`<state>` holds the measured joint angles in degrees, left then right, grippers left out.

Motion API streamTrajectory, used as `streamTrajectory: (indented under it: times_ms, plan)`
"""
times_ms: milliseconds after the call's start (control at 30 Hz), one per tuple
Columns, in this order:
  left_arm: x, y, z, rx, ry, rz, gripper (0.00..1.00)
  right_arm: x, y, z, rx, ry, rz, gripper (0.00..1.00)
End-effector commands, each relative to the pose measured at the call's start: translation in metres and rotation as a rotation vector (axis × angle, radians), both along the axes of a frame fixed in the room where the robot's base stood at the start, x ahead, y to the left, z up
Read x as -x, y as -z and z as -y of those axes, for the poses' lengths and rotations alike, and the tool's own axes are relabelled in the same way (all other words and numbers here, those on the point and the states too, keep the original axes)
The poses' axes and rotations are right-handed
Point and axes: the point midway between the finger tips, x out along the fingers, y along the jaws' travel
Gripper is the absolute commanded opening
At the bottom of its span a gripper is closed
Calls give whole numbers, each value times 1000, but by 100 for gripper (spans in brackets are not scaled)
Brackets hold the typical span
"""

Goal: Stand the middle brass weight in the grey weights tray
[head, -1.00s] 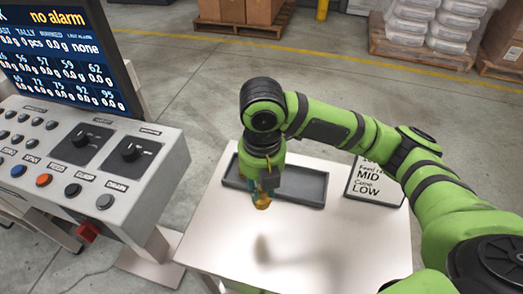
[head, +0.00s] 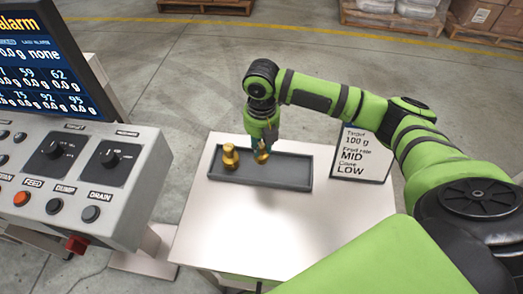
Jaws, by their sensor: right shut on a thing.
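The grey weights tray (head: 283,185) lies along the far side of the white table. A brass weight (head: 230,160) stands upright in the tray's left end. My right gripper (head: 263,148) points down over the tray, right of that weight. It is shut on another brass weight (head: 262,156), which looks smaller and slightly tilted. I cannot tell whether the held weight touches the tray floor. The fingers hide its upper part. My left gripper is not in view.
A sign (head: 362,153) reading MID and LOW stands right of the tray, close to my right arm. A control console (head: 75,175) with knobs and buttons stands at the left. The table's front part (head: 260,230) is clear.

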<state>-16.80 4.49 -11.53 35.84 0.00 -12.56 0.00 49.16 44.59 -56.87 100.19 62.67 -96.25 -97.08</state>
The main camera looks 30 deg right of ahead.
Motion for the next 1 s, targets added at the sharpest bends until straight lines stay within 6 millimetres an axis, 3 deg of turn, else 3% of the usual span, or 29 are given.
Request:
streamTrajectory:
  times_ms: [267, 667, 700, 733, 1000]
  plan:
    - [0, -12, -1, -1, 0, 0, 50, 1, 35, 0, 1, 0, -3, 0]
    - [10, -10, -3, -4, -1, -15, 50, 1, 41, -1, 0, -1, -1, 0]
    - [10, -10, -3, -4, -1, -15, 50, 1, 41, -1, 0, -1, -1, 37]
    - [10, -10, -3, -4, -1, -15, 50, 1, 41, -1, 0, -1, -1, 49]
    - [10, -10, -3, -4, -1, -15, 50, 1, 41, 0, 1, -1, -2, 49]
